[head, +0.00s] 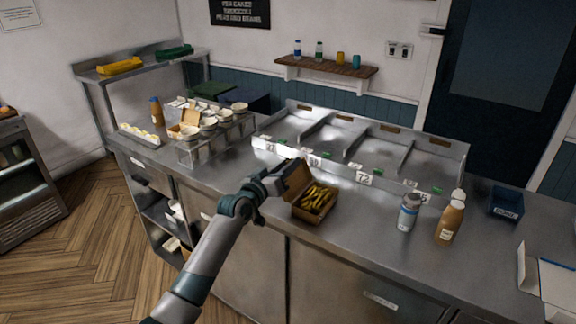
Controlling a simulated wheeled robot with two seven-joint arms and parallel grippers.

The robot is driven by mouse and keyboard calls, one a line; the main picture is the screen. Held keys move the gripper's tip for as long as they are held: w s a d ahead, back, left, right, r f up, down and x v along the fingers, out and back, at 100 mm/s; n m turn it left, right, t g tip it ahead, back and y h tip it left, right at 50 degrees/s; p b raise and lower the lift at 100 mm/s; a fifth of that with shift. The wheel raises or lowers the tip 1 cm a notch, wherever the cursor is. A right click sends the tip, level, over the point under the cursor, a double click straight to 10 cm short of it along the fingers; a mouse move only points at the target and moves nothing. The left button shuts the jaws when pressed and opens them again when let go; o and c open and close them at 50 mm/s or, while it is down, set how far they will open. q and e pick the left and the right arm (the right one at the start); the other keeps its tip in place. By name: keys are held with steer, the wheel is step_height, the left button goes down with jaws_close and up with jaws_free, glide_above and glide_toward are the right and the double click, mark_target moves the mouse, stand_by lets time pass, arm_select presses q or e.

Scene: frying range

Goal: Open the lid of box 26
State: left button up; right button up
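A brown cardboard box (313,209) filled with yellow fries stands on the steel counter near its front edge. Its lid (297,178) stands raised on the left side of the box. I cannot read a number 26 on it. My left gripper (279,181) is at the outer left side of the lid, very close to or touching it. The fingers are small and partly hidden against the lid, so I cannot tell whether they are open or shut. My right gripper is not in view.
A divided steel tray (455,160) with number tags stands behind the box. A rack with bowls (209,124) is at the left. Counter between box and bottles is clear.

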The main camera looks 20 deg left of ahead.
arm_select(q)
steer(key=shift+v, duration=0.8)
steer(key=b+v, duration=0.4)
steer(key=v, duration=1.2)
steer(key=shift+w, duration=0.1)
